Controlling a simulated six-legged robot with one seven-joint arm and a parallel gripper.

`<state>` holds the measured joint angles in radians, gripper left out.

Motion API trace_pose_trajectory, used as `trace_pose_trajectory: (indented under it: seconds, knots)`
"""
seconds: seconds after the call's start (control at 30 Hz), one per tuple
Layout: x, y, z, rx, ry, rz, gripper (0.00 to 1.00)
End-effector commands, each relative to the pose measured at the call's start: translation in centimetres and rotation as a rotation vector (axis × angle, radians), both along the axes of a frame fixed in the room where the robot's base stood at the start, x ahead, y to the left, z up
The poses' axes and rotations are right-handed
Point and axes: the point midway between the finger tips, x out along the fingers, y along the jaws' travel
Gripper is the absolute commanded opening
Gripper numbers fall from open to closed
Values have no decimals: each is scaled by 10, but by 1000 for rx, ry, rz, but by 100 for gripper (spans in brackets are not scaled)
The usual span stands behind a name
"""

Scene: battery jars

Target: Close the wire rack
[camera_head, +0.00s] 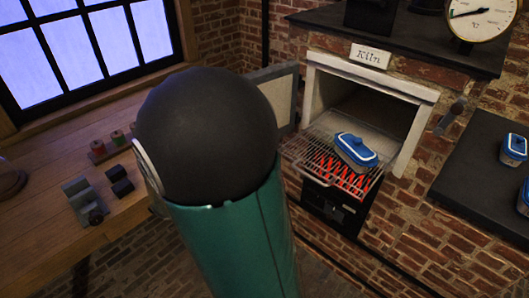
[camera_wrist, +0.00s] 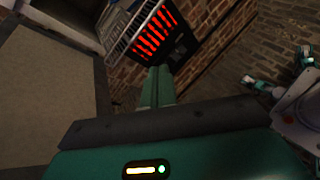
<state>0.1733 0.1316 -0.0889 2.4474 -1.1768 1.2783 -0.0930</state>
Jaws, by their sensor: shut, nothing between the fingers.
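The wire rack (camera_head: 308,151) sticks out of the kiln opening (camera_head: 385,105) in the head view, with its curved front bar toward me. A jar with a blue lid (camera_head: 356,149) sits on it. Red heating bars glow beneath the rack. In the wrist view part of the rack (camera_wrist: 122,42) shows at the top, beside the red glow. My gripper (camera_wrist: 158,72) is shut and empty in the wrist view, its green fingers pointing toward the area just below the glowing bars. They look apart from the rack, though the depth is hard to judge. My arm hides the gripper in the head view.
The kiln door (camera_head: 282,88) stands open on the left of the opening; its pale panel (camera_wrist: 45,85) fills the wrist view's left. A dark counter (camera_head: 470,185) with blue-lidded jars is at right. A wooden bench (camera_head: 45,225) with small items is at left.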

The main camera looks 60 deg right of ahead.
Motion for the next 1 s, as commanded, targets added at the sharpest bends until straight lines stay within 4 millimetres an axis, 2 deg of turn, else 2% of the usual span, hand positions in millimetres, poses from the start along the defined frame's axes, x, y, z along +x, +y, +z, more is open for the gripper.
trace_pose_trajectory:
  seconds: [0.1, 0.2, 0.4, 0.67, 1.0]
  knots:
    - [3, -31, -16, -98, 211, 98, 0]
    - [12, -51, -29, -171, 364, 191, 0]
    - [28, -72, -52, -257, 554, 338, 0]
    - [33, -87, -57, -278, 595, 377, 0]
    - [23, -148, -57, -276, 593, 373, 0]
